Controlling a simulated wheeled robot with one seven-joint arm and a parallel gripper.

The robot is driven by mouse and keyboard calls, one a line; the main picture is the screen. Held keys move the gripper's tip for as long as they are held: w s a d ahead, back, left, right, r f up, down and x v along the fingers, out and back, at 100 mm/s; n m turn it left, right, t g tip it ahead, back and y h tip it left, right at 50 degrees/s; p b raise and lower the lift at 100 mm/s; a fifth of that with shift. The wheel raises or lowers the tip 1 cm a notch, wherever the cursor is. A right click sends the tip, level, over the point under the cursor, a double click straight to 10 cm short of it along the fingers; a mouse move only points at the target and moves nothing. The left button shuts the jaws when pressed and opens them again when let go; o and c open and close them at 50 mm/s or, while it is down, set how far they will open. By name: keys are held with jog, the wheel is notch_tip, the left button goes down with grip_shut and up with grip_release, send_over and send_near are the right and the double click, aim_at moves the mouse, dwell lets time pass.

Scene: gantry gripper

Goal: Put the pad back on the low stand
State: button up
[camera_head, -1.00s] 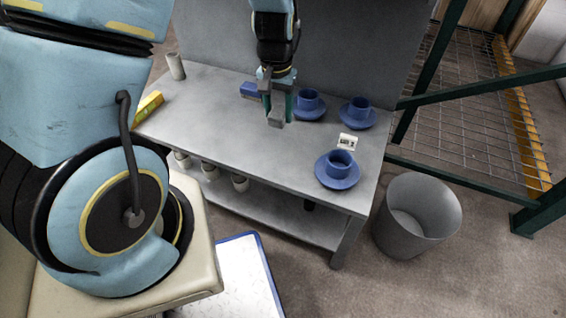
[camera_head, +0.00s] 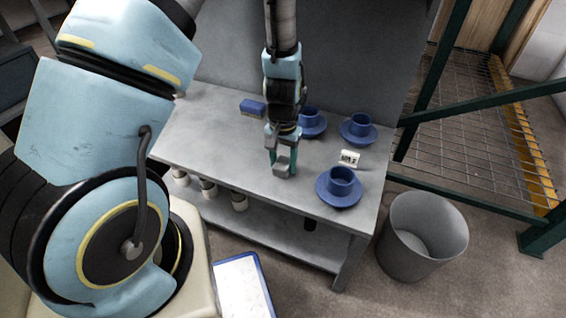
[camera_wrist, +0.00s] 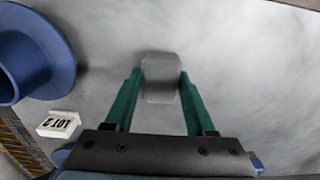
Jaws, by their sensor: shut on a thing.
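The grey pad (camera_head: 284,171) is a small rounded block held at the fingertips of my gripper (camera_head: 281,160), over the middle of the grey table (camera_head: 215,135). In the wrist view the pad (camera_wrist: 161,85) sits between the two green fingers of my gripper (camera_wrist: 160,78), which are shut on it. The bare table top lies beyond it. I cannot tell the gap between pad and table. I cannot make out for certain which thing is the low stand.
Blue cups on saucers stand right of my gripper, the nearest saucer (camera_head: 338,191) close by. A white label block (camera_head: 349,158) and a blue block (camera_head: 252,107) also lie on the table. Jars (camera_head: 208,188) stand on the lower shelf. A grey bin (camera_head: 424,236) stands at the right.

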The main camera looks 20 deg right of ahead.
aim_at(283, 162)
jog(key=o, duration=1.3)
notch_tip(283, 162, up, 12)
jog(key=p, duration=0.2)
jog(key=a+r+n, duration=0.2)
jog(key=a+r, duration=0.2)
jog(key=a, duration=0.4)
jog(key=w+a+r+n+t, duration=0.1)
jog(key=a+r+n, duration=0.2)
jog(key=a, duration=0.6)
jog(key=a+r+n, duration=0.2)
jog(key=a+r, duration=0.3)
jog(key=a, duration=0.3)
jog(key=shift+w+a+r+t, duration=0.15)
jog(key=shift+t, duration=0.15)
